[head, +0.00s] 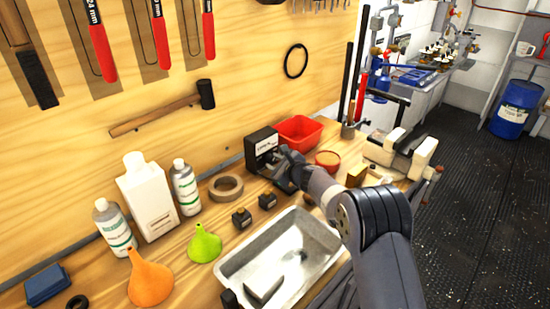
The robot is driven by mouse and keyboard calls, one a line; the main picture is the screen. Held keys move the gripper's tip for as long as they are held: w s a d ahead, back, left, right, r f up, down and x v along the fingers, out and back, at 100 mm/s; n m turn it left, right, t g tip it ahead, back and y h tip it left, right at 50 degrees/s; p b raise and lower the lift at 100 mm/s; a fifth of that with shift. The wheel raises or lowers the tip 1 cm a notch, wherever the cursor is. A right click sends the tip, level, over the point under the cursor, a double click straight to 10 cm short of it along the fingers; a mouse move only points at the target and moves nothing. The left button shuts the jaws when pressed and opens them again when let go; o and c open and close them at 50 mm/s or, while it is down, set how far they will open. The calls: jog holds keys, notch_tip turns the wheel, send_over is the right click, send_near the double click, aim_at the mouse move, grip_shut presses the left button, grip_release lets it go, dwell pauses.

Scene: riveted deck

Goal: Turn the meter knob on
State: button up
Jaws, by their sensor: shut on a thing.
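The meter (262,144) is a small dark box with a pale front, standing on the wooden bench against the plywood wall. My gripper (281,163) is at the meter's front, on its lower right side, and is shut on the meter knob. The jaws and wrist cover the knob, so its setting cannot be seen. My arm comes in from the lower right, over the bench edge.
A red bin (299,130) stands right behind the meter, and a tape roll (226,187) lies to its left. Two small black blocks (254,208) and a metal tray (285,255) lie in front. A vise (405,150) stands right.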

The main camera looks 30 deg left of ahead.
jog(key=shift+f, duration=0.1)
jog(key=o, duration=1)
jog(key=shift+c, duration=0.2)
jog(key=shift+d, duration=0.1)
jog(key=b+v, duration=0.4)
jog(key=v, duration=0.6)
jog(key=shift+s+d, duration=0.2)
jog(key=shift+d, duration=0.1)
